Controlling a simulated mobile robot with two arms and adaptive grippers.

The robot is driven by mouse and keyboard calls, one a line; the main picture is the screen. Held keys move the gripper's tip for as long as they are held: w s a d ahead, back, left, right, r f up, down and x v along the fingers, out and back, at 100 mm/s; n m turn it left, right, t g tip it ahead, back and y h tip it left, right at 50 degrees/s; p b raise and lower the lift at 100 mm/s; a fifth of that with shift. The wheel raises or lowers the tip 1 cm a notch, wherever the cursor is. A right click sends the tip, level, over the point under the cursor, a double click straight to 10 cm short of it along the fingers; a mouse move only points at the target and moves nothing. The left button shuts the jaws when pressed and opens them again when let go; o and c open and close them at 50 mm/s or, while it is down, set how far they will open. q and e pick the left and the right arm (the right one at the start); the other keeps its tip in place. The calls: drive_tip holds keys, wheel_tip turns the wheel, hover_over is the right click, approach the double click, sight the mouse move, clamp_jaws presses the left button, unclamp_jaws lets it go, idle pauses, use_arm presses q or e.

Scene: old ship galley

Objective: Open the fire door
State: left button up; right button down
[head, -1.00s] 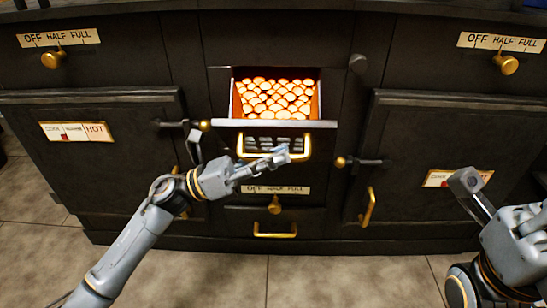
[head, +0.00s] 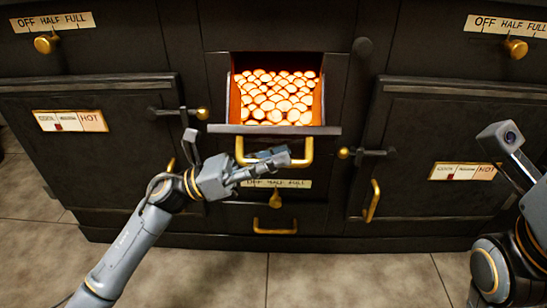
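The fire door is in the middle of the black stove in the head view. Its opening shows a bed of glowing coals (head: 277,98). The door's grey edge (head: 272,129) lies below the opening, with a brass handle (head: 307,153) under it. The door stands open. My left gripper (head: 284,158) is in front of the handle and hides part of it. Whether its fingers are apart or touch the handle, I cannot tell. My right arm shows at the right edge; its gripper fingers are not visible.
A left oven door (head: 95,160) and a right oven door (head: 420,130) flank the firebox, with brass-ended latches (head: 343,153) sticking out. A small brass knob (head: 275,201) and a lower drawer handle (head: 274,230) are below. Bare floor tiles (head: 330,280) lie in front.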

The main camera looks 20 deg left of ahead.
use_arm(q)
drive_tip(key=shift+o, duration=0.6)
drive_tip(key=shift+f, duration=0.1)
drive_tip(key=shift+a, duration=0.15)
drive_tip(key=v, duration=1.1)
drive_tip(key=shift+a+f, duration=0.2)
drive_tip(key=shift+a, duration=0.05)
drive_tip(key=shift+s, duration=0.15)
